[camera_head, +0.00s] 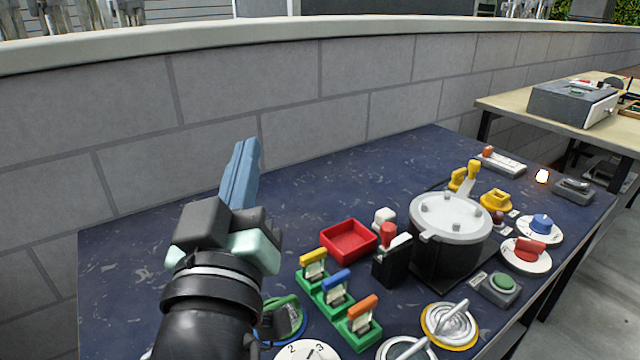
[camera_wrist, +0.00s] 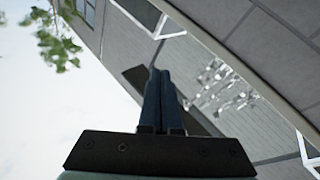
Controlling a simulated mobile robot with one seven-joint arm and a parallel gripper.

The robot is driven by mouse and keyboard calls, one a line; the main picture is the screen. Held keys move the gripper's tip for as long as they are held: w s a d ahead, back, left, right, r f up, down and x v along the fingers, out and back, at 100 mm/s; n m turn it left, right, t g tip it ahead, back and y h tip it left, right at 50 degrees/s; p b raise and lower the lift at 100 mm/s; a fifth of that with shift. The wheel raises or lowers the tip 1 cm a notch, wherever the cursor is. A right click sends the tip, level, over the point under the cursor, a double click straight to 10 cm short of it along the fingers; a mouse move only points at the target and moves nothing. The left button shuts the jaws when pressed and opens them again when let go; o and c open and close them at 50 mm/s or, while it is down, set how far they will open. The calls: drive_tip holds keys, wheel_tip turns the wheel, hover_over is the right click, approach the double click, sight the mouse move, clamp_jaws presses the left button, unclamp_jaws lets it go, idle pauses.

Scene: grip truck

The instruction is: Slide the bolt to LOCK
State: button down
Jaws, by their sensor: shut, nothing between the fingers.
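My gripper (camera_head: 247,148) is raised over the left part of the dark blue table (camera_head: 120,250), its blue fingers pointing up and together, with nothing between them. In the wrist view the shut fingers (camera_wrist: 160,78) point toward sky and a building, with no table in sight. A pale grey bar-shaped fixture with an orange knob (camera_head: 500,162) lies at the table's far right and looks like the bolt. The knob is at its left end. No LOCK lettering is readable at this size. My gripper is well away from it, to the left.
A large grey-lidded pot (camera_head: 450,215) stands between my gripper and the far-right fixtures. A red tray (camera_head: 348,241), a green base with coloured clips (camera_head: 338,305) and several knobs and switches crowd the middle and right. The table's back left is clear before a block wall (camera_head: 210,95).

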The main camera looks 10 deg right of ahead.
wheel_tip(320, 180, down, 9)
drive_tip(key=s+d+n+g+h+p, duration=0.1)
drive_tip(key=d+n+g+h+p, duration=0.1)
drive_tip(key=n+g+h+p, duration=0.35)
drive_tip(key=s+f+n+p, duration=0.1)
drive_tip(key=s+p, duration=0.1)
drive_tip(key=s+f+n+g+h+p, duration=0.1)
drive_tip(key=s+f+p, duration=0.1)
drive_tip(key=s+p, duration=0.1)
drive_tip(key=s+f+n+g+p, duration=0.1)
drive_tip(key=s+p, duration=0.1)
drive_tip(key=p, duration=0.1)
drive_tip(key=shift+s+d+f+h, duration=0.15)
drive_tip(key=shift+s+d+h, duration=0.1)
drive_tip(key=shift+d, duration=0.05)
drive_tip(key=shift+d, duration=0.1)
drive_tip(key=p+x, duration=0.1)
drive_tip(key=x, duration=0.9)
drive_tip(key=shift+w+d, duration=0.1)
drive_tip(key=shift+d+p, duration=0.35)
drive_tip(key=shift+d, duration=1.55)
